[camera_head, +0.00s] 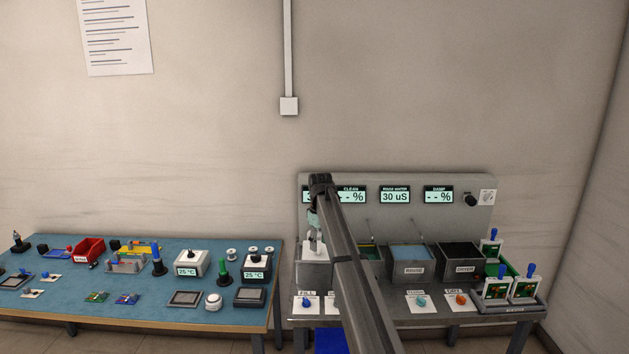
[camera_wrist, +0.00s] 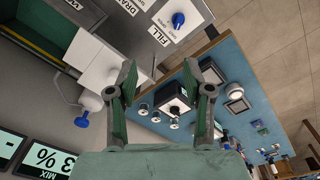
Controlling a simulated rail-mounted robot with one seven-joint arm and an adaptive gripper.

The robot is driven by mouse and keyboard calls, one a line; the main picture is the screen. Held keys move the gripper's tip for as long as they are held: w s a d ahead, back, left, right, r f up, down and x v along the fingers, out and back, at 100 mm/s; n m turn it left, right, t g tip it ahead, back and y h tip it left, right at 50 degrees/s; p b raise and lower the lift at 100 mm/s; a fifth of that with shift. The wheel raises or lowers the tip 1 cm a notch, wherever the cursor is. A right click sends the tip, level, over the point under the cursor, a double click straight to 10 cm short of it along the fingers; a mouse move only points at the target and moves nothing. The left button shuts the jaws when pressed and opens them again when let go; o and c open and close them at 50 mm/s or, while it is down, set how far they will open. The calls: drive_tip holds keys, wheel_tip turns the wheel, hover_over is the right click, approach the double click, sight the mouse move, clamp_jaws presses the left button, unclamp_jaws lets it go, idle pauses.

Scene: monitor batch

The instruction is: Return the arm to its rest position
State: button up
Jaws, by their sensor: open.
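My arm reaches up across the right-hand bench in the head view. My gripper (camera_head: 314,222) is at its far end, above the leftmost tank (camera_head: 313,271) and in front of the display panel. In the wrist view my gripper (camera_wrist: 160,74) has its two fingers apart, with nothing between them. A white fitting (camera_wrist: 88,101) with a blue end lies left of the fingers in that view. Whether the gripper touches anything near the tank, I cannot tell.
The grey panel (camera_head: 470,220) stands behind the tanks. A rinse tank (camera_head: 414,270) and a dark tank (camera_head: 463,270) are right of my arm. Boards with blue handles stand in a rack (camera_head: 513,306). The blue-topped bench (camera_head: 150,312) on the left holds several small items.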

drive_tip(key=s+d+f+m+g, duration=0.1)
drive_tip(key=s+d+f+m, duration=0.15)
drive_tip(key=s+f, duration=0.9)
drive_tip(key=s+d+f+m, duration=0.2)
drive_tip(key=s+d+f, duration=0.2)
drive_tip(key=s+f, duration=0.75)
drive_tip(key=s+d+f+m+g, duration=0.1)
drive_tip(key=s+d+f+m, duration=0.2)
drive_tip(key=s+f, duration=0.9)
drive_tip(key=s+d+f+g, duration=0.1)
drive_tip(key=s+f, duration=0.4)
drive_tip(key=s, duration=0.8)
drive_tip(key=s+d+f+m+g, duration=0.1)
drive_tip(key=s+f, duration=0.5)
drive_tip(key=s, duration=0.8)
drive_tip(key=s+d+f+m+g, duration=0.1)
drive_tip(key=s+d+f+g, duration=0.2)
drive_tip(key=s, duration=1)
wheel_tip(320, 180, down, 3)
drive_tip(key=shift+s+d+r, duration=0.1)
drive_tip(key=shift+s+d, duration=0.2)
drive_tip(key=shift+d, duration=0.1)
